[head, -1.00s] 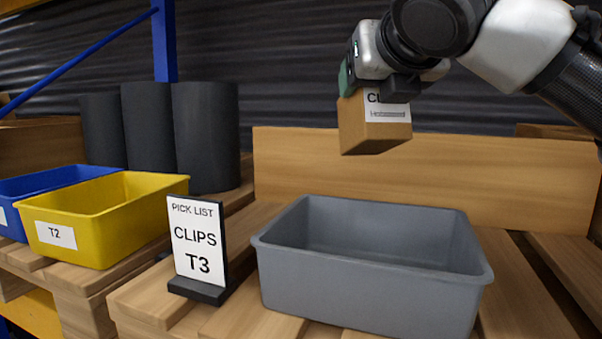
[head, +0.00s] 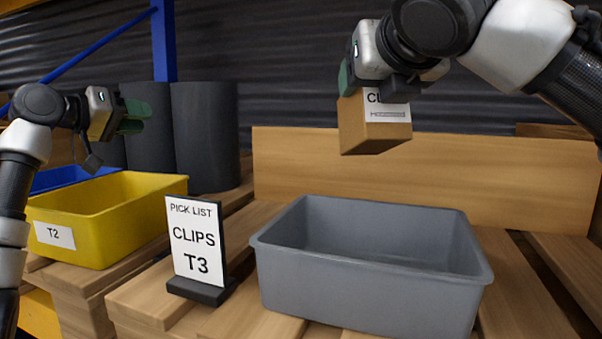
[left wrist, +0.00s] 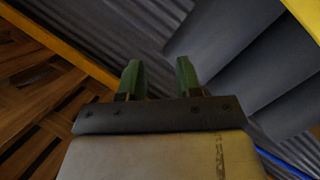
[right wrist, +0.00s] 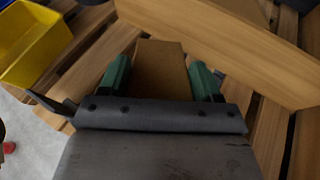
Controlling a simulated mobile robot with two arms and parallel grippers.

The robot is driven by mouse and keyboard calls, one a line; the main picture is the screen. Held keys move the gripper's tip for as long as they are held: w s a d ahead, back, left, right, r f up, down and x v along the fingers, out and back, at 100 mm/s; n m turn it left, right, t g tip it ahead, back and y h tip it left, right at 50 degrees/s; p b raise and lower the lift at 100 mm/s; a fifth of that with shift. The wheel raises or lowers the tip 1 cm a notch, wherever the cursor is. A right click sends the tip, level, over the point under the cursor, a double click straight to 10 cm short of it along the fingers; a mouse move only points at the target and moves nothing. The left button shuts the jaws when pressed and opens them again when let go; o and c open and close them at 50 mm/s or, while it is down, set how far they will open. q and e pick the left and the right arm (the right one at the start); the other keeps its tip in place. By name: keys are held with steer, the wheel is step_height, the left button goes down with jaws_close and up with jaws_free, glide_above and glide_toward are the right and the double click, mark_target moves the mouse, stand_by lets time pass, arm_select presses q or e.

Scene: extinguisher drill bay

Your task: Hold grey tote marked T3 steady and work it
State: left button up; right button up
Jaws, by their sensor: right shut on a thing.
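The grey tote (head: 370,285) stands on wooden slats in the head view; I see no T3 mark on it. The visible part of its inside is empty. My right gripper (head: 368,85) is shut on a small cardboard box (head: 372,140), held in the air above the tote's back rim. The box's white label begins "CL"; the rest is covered. The right wrist view shows the box (right wrist: 162,70) between the green fingers. My left gripper (head: 134,115) is above the yellow tote, well left of the grey one. Its fingers (left wrist: 160,75) are apart and empty.
A pick list sign (head: 196,245) reading "CLIPS T3" stands just left of the grey tote. The yellow tote (head: 110,235) marked T2 and a blue tote (head: 72,178) are further left. Dark cylinders (head: 205,135) and a wooden board (head: 300,165) stand behind.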

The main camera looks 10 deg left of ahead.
arm_select(q)
steer(key=s+d+r+m+g+h, duration=0.2)
steer(key=d+m+g, duration=0.45)
steer(key=d, duration=0.95)
steer(key=s+d+f+m+g+y, duration=0.2)
steer(key=s+d+m+y, duration=0.1)
steer(key=s+d+m, duration=0.2)
steer(key=s+d+f+m+g+y, duration=0.2)
steer(key=s+d+m, duration=0.3)
steer(key=d, duration=0.4)
steer(key=s+d+f+m+g+y, duration=0.2)
steer(key=s+d+m+g+y, duration=0.1)
steer(key=s+d+m, duration=0.3)
steer(key=shift+s+d+f+g+y, duration=0.35)
steer(key=shift+d+g+y, duration=0.05)
steer(key=shift+g, duration=0.05)
steer(key=f, duration=0.1)
glide_above(303, 317)
step_height(303, 317, down, 11)
steer(key=shift+f, duration=0.1)
jaws_close()
